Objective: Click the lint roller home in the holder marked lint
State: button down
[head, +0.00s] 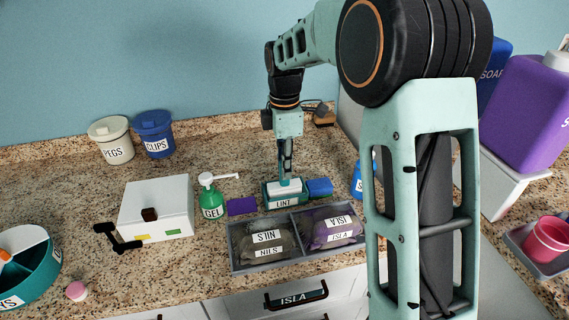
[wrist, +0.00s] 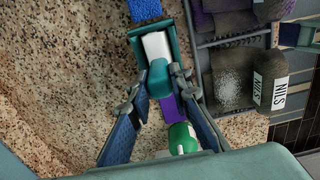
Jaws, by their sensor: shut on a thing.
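The lint roller has a white roll (head: 284,187) and a teal handle; in the wrist view the white roll (wrist: 157,45) points away from me and the handle (wrist: 158,80) is nearer. My gripper (head: 286,172) points down and is shut on the handle, with one finger on each side in the wrist view (wrist: 158,88). The teal holder marked LINT (head: 284,203) is under the roller; its rim also shows around the white roll in the wrist view (wrist: 180,62). The roll lies in or just over the holder; I cannot tell whether it is fully seated.
A blue block (head: 320,187) is right of the holder and a purple one (head: 242,206) is left. A green GEL bottle (head: 212,197) stands farther left. A grey divided tray (head: 240,267) with NILS and ISLA bundles lies in front. Bare counter lies behind.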

jog(key=c, duration=1.7)
grip_release()
